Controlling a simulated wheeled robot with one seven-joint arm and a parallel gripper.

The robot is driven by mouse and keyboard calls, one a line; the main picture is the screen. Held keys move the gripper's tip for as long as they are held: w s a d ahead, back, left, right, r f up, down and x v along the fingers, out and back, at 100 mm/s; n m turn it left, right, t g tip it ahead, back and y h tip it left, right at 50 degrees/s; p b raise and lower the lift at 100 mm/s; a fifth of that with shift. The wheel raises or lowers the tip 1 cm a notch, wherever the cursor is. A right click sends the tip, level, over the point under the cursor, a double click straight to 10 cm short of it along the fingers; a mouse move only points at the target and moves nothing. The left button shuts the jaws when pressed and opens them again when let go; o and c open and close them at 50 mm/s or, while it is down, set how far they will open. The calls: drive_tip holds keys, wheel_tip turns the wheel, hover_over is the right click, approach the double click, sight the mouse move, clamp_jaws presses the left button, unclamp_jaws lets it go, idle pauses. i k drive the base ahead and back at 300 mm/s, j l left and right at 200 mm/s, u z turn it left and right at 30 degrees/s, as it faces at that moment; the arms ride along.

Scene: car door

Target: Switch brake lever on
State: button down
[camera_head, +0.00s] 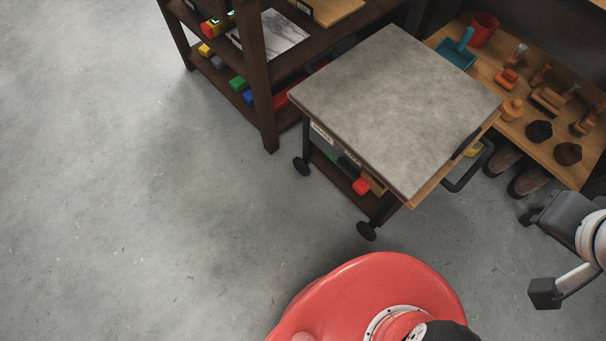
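A wheeled cart (395,105) with a grey stone-like top stands in the middle right of the head view. Below its near-left edge is a short dark lever with a red end (360,186), likely the brake lever; it points down and to the right. Small pale labels (321,132) are beside it, too small to read surely. The cart top hides the rest of its mounting. My gripper (537,255) is at the right edge, its two dark fingertips wide apart and nothing between them. It is well right of the lever, apart from the cart.
A dark wooden shelf unit (270,140) with coloured blocks stands left of the cart. A wooden bench (560,145) with a red cup (483,28), a teal dustpan (457,50) and several small objects is behind right. A black handle (470,172) juts from the cart. Left floor is clear.

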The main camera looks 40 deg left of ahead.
sight(361, 184)
drive_tip(key=j+u, duration=0.1)
drive_tip(key=u, duration=0.35)
drive_tip(key=j+u, duration=0.1)
drive_tip(key=u, duration=0.3)
drive_tip(key=j+u, duration=0.1)
drive_tip(key=u, duration=0.35)
drive_tip(key=k+j+u, duration=0.1)
drive_tip(key=k+j, duration=0.15)
drive_tip(key=k, duration=0.2)
drive_tip(key=k+j+u, duration=0.1)
drive_tip(key=k+j, duration=0.2)
drive_tip(key=k, duration=0.1)
